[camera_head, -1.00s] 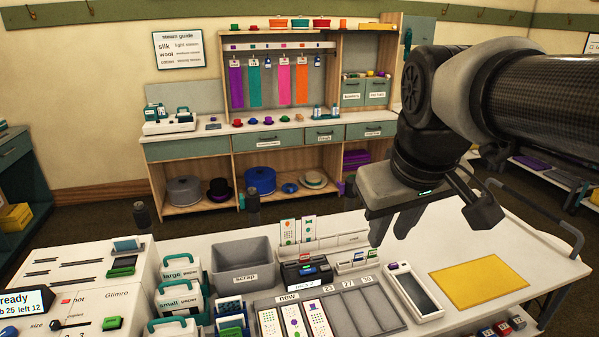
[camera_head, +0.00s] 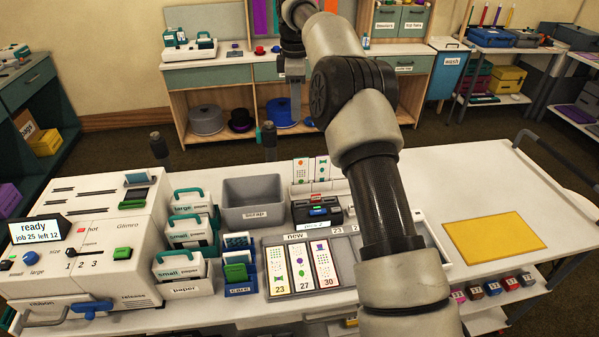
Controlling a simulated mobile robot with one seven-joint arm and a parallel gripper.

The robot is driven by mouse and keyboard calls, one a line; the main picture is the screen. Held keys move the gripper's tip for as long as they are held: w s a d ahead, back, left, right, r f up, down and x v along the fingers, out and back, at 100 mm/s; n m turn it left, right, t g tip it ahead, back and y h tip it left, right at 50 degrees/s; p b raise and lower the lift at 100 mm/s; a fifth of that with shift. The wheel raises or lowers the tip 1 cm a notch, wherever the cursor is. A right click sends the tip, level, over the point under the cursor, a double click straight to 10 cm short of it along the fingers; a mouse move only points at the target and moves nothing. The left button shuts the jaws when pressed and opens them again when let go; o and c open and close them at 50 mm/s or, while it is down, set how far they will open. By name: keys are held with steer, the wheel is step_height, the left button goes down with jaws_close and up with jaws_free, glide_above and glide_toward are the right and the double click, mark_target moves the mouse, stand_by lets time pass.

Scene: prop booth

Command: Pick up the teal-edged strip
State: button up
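Three printed strips lie side by side in the tray marked "new" (camera_head: 262,262): a left strip (camera_head: 276,273), a middle strip (camera_head: 300,269) and a right strip (camera_head: 324,266). Two more upright cards stand behind the dark device, a left card (camera_head: 300,171) and a right card (camera_head: 322,168). I cannot make out which one has teal edges. My gripper (camera_head: 295,95) hangs at the top centre, beyond the far side of the worktop, in front of the back counter. Its fingers are too small to tell apart. My arm hides the tray's right part.
A grey scrap bin (camera_head: 252,190) and paper boxes (camera_head: 180,278) stand left of centre. The large white machine (camera_head: 100,235) fills the left. A yellow mat (camera_head: 492,240) lies at the right with bare worktop around it. A rail edges the right side.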

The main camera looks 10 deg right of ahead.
steer(key=n, duration=0.2)
glide_above(301, 169)
step_height(301, 169, down, 7)
steer(key=shift+g, duration=0.4)
steer(key=shift+w+f+b, duration=0.1)
steer(key=shift+f+b, duration=1.45)
steer(key=shift+f, duration=7.1)
jaws_close()
